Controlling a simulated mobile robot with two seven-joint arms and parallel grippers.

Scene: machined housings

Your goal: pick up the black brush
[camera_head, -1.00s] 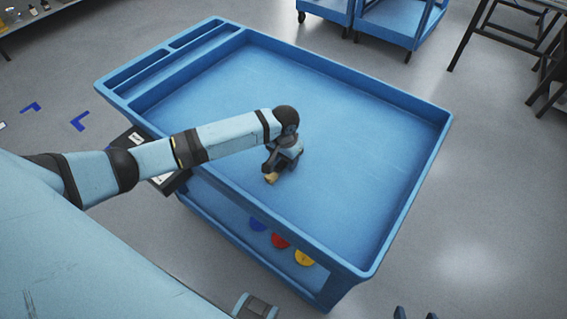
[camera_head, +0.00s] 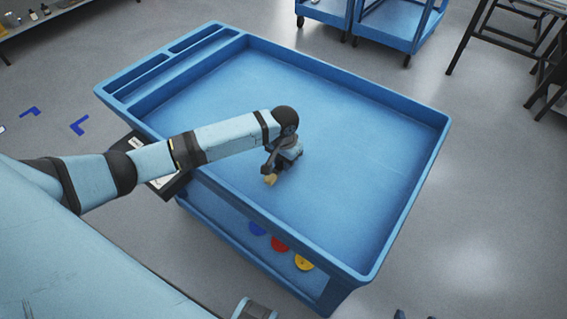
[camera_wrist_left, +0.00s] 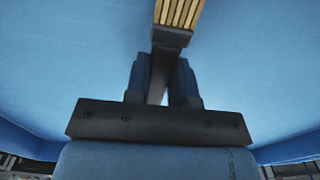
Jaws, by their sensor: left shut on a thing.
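My left gripper (camera_head: 273,170) points down over the blue tray top of the cart (camera_head: 350,150). In the left wrist view its two fingers (camera_wrist_left: 162,62) are shut on the dark handle of the black brush (camera_wrist_left: 172,38). The brush's tan bristles show beyond the fingertips, at the top edge of that view. In the head view only a small tan end of the brush (camera_head: 270,180) shows below the gripper; the wrist and fingers hide the rest. Two dark fingertips of my right gripper (camera_head: 415,315) show apart at the bottom edge.
The tray has a raised rim, and its floor around the gripper is clear. Narrow compartments (camera_head: 165,62) line its far left end. Blue, red (camera_head: 281,243) and yellow round things sit on the lower shelf. A dark box (camera_head: 168,180) is at the cart's left side.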

